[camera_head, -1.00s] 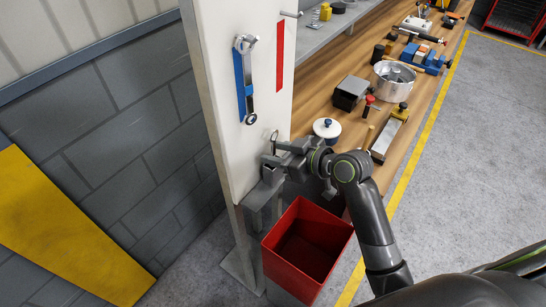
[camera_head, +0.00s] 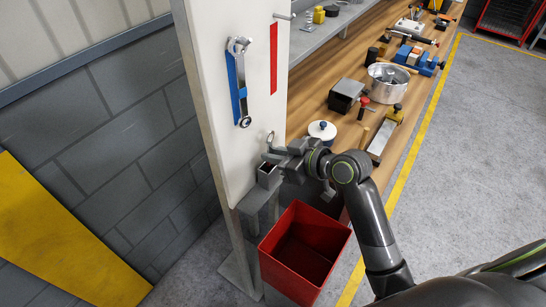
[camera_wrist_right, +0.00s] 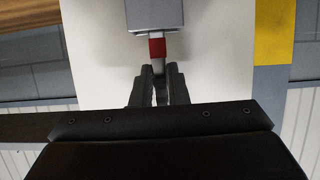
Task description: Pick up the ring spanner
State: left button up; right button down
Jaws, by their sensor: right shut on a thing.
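The ring spanner (camera_head: 270,136) shows in the head view as a thin metal ring above my right gripper (camera_head: 271,157), close against the white panel. My right gripper is shut on it. In the right wrist view, the right gripper's fingers (camera_wrist_right: 158,88) are closed on a narrow metal shaft with a red band (camera_wrist_right: 157,48). The band lies between the fingertips and a grey holder (camera_wrist_right: 154,15); I cannot tell whether the shaft is still in the holder. The fingers hide most of the spanner. My left gripper is not in view.
The white panel (camera_head: 215,100) carries another spanner (camera_head: 240,85) over a blue marking and a red strip (camera_head: 274,58). The grey holder (camera_head: 267,178) sits just below the gripper. A red bin (camera_head: 303,245) stands below. The wooden bench (camera_head: 330,75) at right holds tools, a vice and a round metal bowl.

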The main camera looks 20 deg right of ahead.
jog(key=r, duration=1)
jog(key=shift+s+d+r, duration=0.25)
jog(key=shift+r, duration=0.15)
jog(key=s+d+p, duration=0.4)
jog(key=s+d, duration=0.7)
jog(key=s, duration=0.4)
jog(key=shift+d+p, duration=0.3)
jog(key=shift+p, duration=0.05)
